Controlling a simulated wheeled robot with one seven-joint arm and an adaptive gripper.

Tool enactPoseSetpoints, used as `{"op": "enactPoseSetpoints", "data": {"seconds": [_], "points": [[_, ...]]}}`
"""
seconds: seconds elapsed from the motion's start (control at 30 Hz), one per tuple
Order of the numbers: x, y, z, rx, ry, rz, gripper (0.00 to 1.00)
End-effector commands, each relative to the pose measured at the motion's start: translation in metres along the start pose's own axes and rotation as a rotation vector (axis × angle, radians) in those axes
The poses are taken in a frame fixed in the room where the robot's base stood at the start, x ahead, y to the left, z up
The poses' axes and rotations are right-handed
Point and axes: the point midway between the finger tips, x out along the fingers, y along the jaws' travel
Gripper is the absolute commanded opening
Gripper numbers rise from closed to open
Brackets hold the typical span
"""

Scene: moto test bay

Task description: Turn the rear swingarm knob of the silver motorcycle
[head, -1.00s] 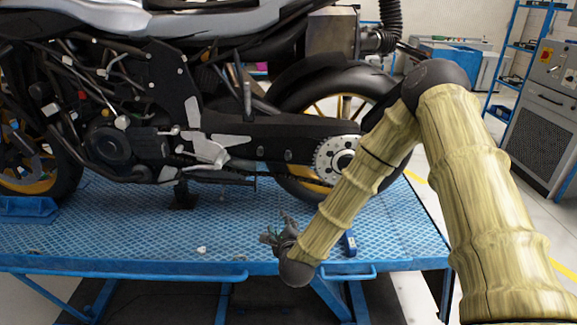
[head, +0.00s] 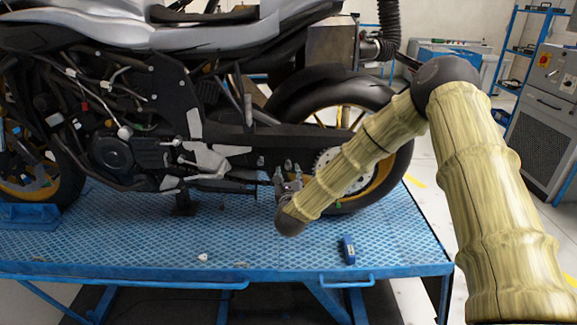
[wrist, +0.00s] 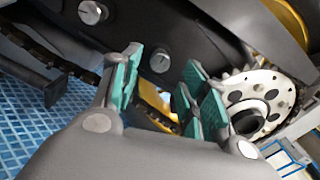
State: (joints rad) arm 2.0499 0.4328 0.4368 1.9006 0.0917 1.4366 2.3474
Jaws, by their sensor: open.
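The silver motorcycle (head: 225,35) stands upright on a blue lift table, with its black swingarm (head: 235,135) along the rear. In the wrist view, a round grey knob (wrist: 160,60) on the swingarm shows between my fingertips, and another (wrist: 92,12) sits up and to the left. My gripper (head: 286,170) is in front of the swingarm's lower edge, left of the sprocket. In the wrist view, my gripper (wrist: 163,72) is open, its teal-padded fingers on either side of the nearer knob. I cannot tell whether they touch it.
The toothed rear sprocket (wrist: 258,100) is close to the right finger. The blue lift table (head: 150,235) has free room in front of the motorcycle; a small blue item (head: 346,250) and a white bit (head: 202,257) lie there. A grey cabinet (head: 530,125) stands at right.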

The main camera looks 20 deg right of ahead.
Motion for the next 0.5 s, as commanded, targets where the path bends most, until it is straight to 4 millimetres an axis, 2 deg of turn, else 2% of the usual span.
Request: {"op": "enactPoseSetpoints", "data": {"seconds": [0.2, 0.5], "points": [[0.027, 0.0, 0.001, -0.002, 0.0, -0.001, 0.44], [0.038, 0.0, 0.0, 0.0, 0.0, 0.001, 0.44]]}}
